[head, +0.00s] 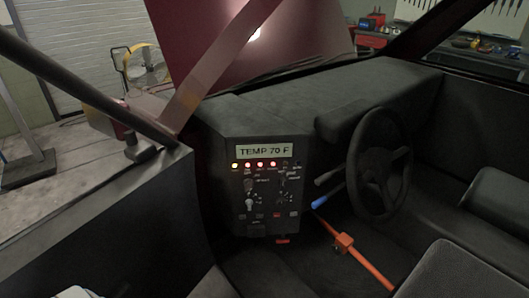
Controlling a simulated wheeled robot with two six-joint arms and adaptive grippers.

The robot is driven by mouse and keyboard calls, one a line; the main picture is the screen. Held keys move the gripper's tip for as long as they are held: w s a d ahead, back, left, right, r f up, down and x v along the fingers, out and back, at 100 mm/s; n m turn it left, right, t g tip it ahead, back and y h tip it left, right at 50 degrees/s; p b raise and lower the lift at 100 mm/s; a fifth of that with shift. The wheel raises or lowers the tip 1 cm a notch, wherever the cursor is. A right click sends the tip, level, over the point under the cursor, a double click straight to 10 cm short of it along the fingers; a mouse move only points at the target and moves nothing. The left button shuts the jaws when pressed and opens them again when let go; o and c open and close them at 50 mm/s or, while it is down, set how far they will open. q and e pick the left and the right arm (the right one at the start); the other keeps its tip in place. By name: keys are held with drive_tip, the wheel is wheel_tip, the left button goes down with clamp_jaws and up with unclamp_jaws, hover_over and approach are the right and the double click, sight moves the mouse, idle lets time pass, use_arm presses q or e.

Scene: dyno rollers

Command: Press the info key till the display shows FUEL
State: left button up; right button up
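The display (264,151) on the black dash panel (262,232) reads TEMP 70 F. Below it is a row of small lights (260,164), several lit red and one amber. Under the lights are knobs and toggles (250,199). Several small keys (277,215) sit low on the panel. Their labels are too small to read, so I cannot tell which is the info key. Neither of my grippers shows in the head view, and nothing touches the panel.
A steering wheel (379,164) stands right of the panel. An orange bar (372,269) with an orange block slants up from the floor towards a blue-tipped lever (320,202). The car door (100,226) is at left, a seat (450,273) at lower right. The panel's front looks unobstructed.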

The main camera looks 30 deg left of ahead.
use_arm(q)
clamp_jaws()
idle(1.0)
